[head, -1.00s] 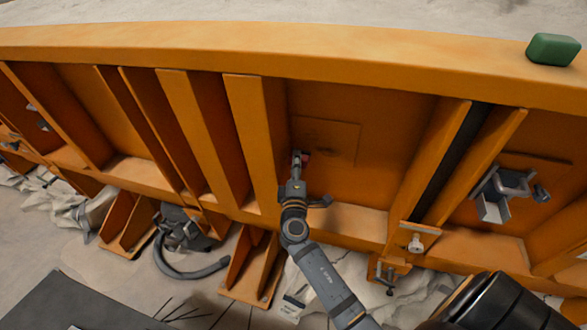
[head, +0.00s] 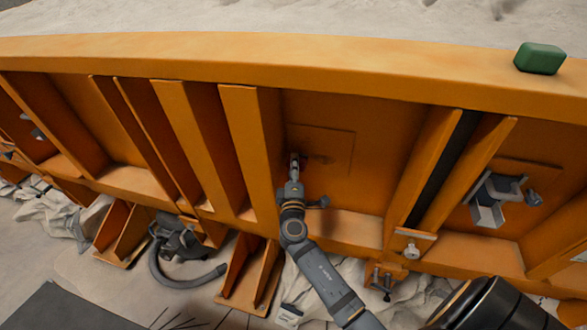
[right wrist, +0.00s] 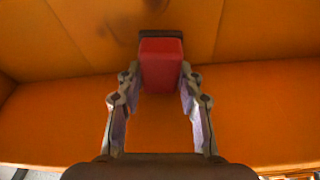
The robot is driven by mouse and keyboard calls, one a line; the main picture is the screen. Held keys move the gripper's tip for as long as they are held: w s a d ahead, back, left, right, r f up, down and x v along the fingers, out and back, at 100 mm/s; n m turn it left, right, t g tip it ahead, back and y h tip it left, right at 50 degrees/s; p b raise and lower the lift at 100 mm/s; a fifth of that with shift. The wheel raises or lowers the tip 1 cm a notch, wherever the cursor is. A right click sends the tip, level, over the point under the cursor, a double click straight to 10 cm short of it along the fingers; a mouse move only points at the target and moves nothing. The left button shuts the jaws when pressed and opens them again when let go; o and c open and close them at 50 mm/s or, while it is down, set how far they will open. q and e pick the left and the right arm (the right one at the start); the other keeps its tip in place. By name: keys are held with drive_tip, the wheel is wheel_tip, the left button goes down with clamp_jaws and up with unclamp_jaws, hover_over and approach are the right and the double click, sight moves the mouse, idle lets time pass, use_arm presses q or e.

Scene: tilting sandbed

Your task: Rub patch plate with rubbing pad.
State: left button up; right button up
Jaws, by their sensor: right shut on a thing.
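The patch plate (head: 335,142) is a thin orange rectangle on the upright orange wall, in the bay right of the middle ribs in the head view. My right gripper (head: 294,160) is at its lower left part. In the right wrist view my right gripper (right wrist: 160,82) is shut on the rubbing pad (right wrist: 161,62), a red block with a dark far face. That face is at or very near the orange surface; exact contact cannot be told. Dark smudges show on the surface close to the pad. The pad is mostly hidden in the head view. My left gripper is not in view.
Upright orange ribs (head: 243,150) stand close left of my right gripper. A lower ledge (head: 350,228) runs beneath the bay. A grey clamp-like fitting (head: 490,200) is on the wall at right. A green block (head: 539,58) lies on the top rim.

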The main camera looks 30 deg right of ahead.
drive_tip(key=shift+x, duration=0.8)
drive_tip(key=shift+s+d, duration=0.2)
